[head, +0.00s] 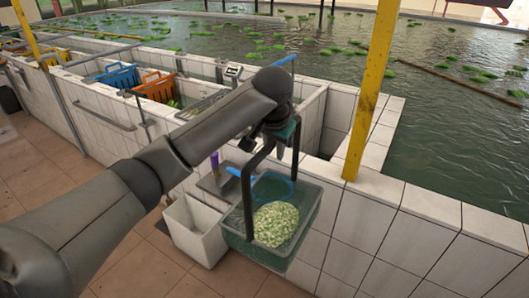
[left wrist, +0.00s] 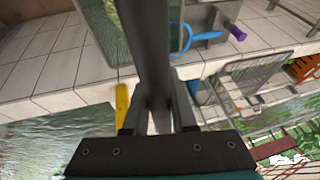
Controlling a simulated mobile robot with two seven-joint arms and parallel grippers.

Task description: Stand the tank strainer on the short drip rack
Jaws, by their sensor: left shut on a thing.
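The tank strainer (head: 238,232) is a grey-green see-through tub with a tall dark handle and a pale green leafy mass inside. My left gripper (head: 281,128) is shut on the top of this handle, and the tub hangs below it, in front of the tiled wall. In the left wrist view the dark handle (left wrist: 152,60) runs up from between the fingers. A grey metal frame (head: 203,104) lies over a basin behind my arm, partly hidden; it may be the short drip rack, but I cannot tell for sure. My right gripper is not in view.
A yellow post (head: 371,90) stands right of the gripper. Blue (head: 118,76) and orange (head: 155,86) crates sit in the basins at left. A white bin (head: 194,230) stands on the floor beside the tub. The tiled ledge (head: 425,205) at right is clear.

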